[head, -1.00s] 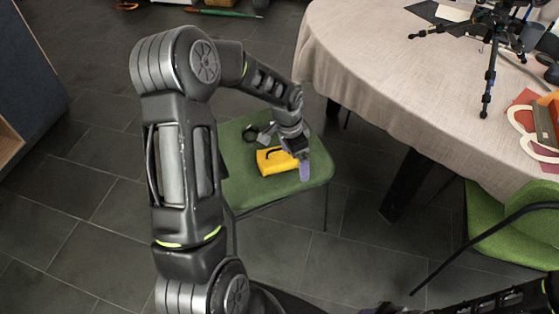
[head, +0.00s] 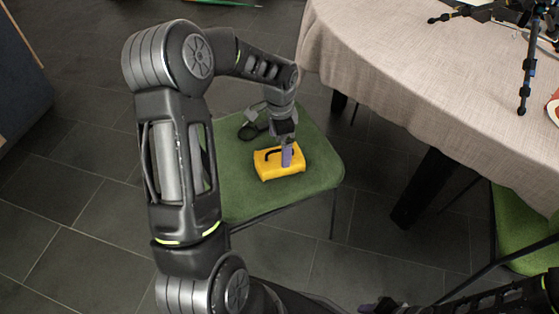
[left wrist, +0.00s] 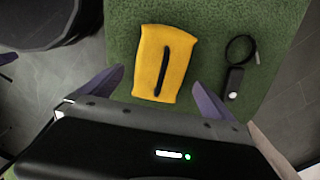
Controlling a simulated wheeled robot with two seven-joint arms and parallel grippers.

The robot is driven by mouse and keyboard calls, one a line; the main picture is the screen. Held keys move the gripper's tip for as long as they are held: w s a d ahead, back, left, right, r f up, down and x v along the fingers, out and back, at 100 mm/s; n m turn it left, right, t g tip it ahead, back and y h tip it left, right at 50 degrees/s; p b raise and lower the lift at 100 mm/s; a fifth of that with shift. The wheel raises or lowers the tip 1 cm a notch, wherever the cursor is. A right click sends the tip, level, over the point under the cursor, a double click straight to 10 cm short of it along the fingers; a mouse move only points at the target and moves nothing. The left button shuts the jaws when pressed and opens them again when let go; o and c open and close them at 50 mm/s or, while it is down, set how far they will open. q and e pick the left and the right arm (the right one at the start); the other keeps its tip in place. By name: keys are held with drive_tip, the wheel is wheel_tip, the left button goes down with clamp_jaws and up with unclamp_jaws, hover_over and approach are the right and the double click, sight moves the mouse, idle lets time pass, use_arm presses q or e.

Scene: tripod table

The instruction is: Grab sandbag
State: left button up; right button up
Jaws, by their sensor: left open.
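The yellow sandbag (head: 279,162) with a black handle lies on the green seat of a chair (head: 318,178). In the left wrist view the sandbag (left wrist: 154,82) lies ahead of and between the fingers, with its strap along its middle. My left gripper (head: 287,157) points down over the sandbag. In the left wrist view the left gripper (left wrist: 160,92) is open, its purple fingers spread wider than the bag, and nothing is held. Part of my right arm shows at the bottom right of the head view; its fingertips are not clearly visible.
A black device with a cable (left wrist: 235,78) lies on the seat beside the sandbag; it also shows in the head view (head: 248,131). A cloth-covered table (head: 400,80) with a black tripod (head: 528,75) stands at right. Another green chair (head: 520,225) is at lower right.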

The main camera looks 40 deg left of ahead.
sight(280, 157)
use_arm(q)
drive_tip(key=shift+f, duration=1)
drive_tip(key=shift+a+f+b, duration=0.1)
drive_tip(key=shift+f+b, duration=0.7)
drive_tip(key=shift+f, duration=1.8)
drive_tip(key=shift+c, duration=0.3)
drive_tip(key=c, duration=1.7)
drive_tip(key=shift+w+r, duration=0.1)
drive_tip(key=shift+c, duration=0.2)
drive_tip(key=shift+r, duration=0.1)
